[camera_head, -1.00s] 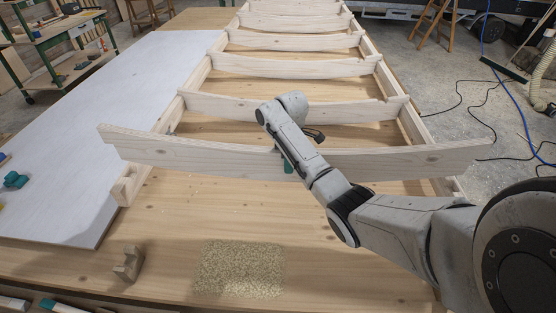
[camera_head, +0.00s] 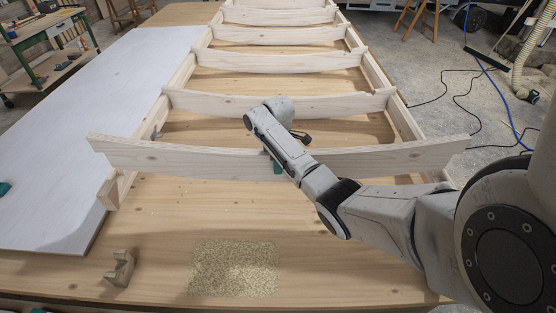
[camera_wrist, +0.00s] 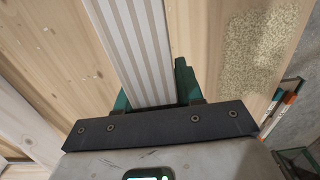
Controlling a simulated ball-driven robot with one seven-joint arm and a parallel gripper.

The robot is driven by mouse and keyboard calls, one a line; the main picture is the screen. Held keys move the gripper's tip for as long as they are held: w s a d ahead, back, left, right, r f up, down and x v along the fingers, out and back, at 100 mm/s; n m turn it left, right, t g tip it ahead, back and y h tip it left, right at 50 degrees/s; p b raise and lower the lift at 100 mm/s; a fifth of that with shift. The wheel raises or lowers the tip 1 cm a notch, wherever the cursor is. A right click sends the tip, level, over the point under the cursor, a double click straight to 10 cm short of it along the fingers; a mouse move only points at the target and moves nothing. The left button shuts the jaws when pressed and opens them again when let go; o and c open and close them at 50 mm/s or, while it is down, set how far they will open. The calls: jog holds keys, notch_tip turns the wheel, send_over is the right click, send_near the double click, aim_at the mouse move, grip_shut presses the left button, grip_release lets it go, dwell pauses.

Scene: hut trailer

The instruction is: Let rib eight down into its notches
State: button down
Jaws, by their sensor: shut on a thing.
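In the wrist view the green jaws (camera_wrist: 155,88) stand on both sides of the rib (camera_wrist: 135,40). The rib's left end reaches past the left rail (camera_head: 112,190), and its right end past the right rail (camera_head: 405,118). The rib hides the notches under it, so I cannot tell whether it is seated or just above them.
Several more ribs (camera_head: 280,104) cross the frame farther back. A notched wooden block (camera_head: 120,268) and a patch of pale granules (camera_head: 235,267) lie on the bench in front. A white sheet (camera_head: 60,190) lies to the left. Cables (camera_head: 465,100) run over the floor at right.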

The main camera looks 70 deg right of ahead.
aim_at(278, 180)
jog(key=shift+f, duration=0.8)
jog(key=shift+d+f+b, duration=0.1)
jog(key=shift+f+b, duration=3.65)
jog(key=shift+b, duration=0.15)
jog(key=shift+f, duration=0.1)
jog(key=shift+f, duration=0.25)
jog(key=shift+f+b, duration=0.7)
jog(key=shift+f, duration=0.05)
jog(key=shift+f+b, duration=1)
jog(key=shift+f, duration=0.7)
